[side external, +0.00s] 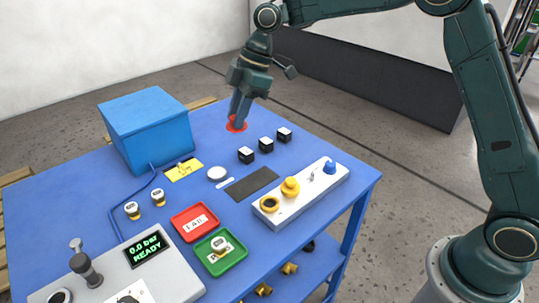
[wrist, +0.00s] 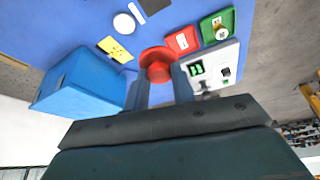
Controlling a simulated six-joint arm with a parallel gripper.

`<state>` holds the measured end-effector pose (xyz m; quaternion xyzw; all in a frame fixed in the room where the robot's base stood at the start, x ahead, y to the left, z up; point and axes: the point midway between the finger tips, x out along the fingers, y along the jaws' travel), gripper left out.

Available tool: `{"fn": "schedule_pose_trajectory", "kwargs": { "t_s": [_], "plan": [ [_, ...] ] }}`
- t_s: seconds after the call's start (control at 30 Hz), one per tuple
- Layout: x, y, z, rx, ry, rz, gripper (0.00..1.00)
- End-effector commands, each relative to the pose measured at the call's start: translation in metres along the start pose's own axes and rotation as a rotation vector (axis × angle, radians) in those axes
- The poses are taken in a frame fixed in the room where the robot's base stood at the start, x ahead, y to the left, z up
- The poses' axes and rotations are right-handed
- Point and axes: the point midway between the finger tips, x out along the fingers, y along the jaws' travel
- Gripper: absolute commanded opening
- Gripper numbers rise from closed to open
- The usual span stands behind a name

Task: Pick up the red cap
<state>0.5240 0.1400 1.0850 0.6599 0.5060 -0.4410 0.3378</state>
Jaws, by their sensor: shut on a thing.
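The red cap (side external: 230,126) is at the tip of my gripper (side external: 239,112), near the far edge of the blue table, left of the black cubes. In the wrist view the round red cap (wrist: 157,56) sits between the two fingers of my gripper (wrist: 160,76), which are shut on it. The fingers hide part of the cap in the side view. I cannot tell whether the cap touches the table or hangs just above it.
A blue box (side external: 148,130) stands to the left. Several black cubes (side external: 266,145) and a white valve panel (side external: 301,192) lie to the right. Red (side external: 180,223) and green (side external: 229,266) trays and a grey console (side external: 165,277) are nearer the front. A white disc (side external: 217,174) lies mid-table.

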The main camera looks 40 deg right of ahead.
Motion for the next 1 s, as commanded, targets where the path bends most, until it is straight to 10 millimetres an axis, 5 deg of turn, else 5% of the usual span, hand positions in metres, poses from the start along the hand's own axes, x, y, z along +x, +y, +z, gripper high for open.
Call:
{"fn": "schedule_pose_trajectory", "kwargs": {
  "t_s": [0.67,1.0],
  "plan": [
    [-0.003,0.0,-0.001,-0.001,0.0,0.0,0.04],
    [0.01,-0.011,0.003,0.004,0.011,-0.009,0.04]
  ]
}}
